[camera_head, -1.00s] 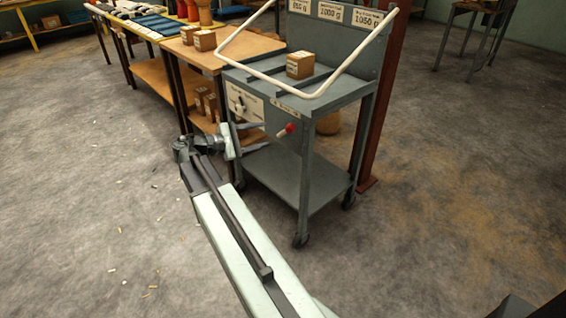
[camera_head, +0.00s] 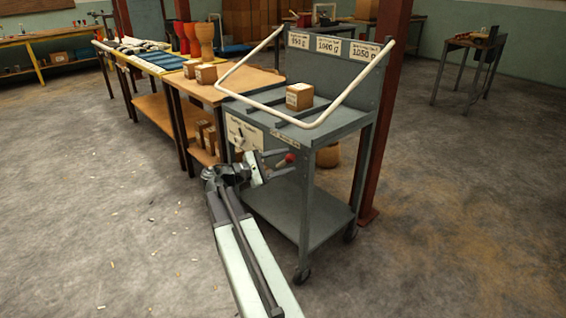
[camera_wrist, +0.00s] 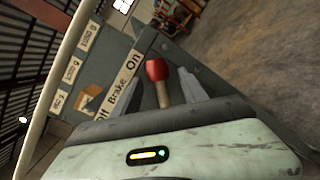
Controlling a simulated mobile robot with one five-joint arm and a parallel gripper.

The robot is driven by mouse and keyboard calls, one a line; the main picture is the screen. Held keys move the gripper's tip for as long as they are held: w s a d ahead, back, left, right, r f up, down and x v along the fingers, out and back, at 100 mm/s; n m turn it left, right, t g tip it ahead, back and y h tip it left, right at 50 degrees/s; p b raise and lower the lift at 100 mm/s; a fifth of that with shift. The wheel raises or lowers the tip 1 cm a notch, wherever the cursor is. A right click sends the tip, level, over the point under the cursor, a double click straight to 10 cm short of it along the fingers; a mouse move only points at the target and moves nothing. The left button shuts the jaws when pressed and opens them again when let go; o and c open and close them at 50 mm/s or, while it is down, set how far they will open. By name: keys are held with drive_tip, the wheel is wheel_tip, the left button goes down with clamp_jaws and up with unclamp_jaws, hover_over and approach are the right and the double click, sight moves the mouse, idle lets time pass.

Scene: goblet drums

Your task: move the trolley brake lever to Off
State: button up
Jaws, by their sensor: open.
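The trolley brake lever has a red knob (camera_head: 290,157) and sticks out from the front of the grey trolley (camera_head: 335,125). In the wrist view the red knob (camera_wrist: 157,69) and its pale stem show between my two fingers. My gripper (camera_head: 288,162) is open at the lever, with one finger on each side and gaps visible in the wrist view. A label strip (camera_wrist: 122,88) reads Off, Brake, On. The lever stands nearer the On end. The lever's base is hidden behind my gripper.
A white rail (camera_head: 345,92) runs around the trolley top, above the lever. A box (camera_head: 299,97) sits on the top. A panel with a switch (camera_head: 243,136) is left of the lever. A wooden table (camera_head: 235,85) stands behind, and a red-brown post (camera_head: 383,130) stands at right.

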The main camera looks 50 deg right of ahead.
clamp_jaws()
idle(1.4)
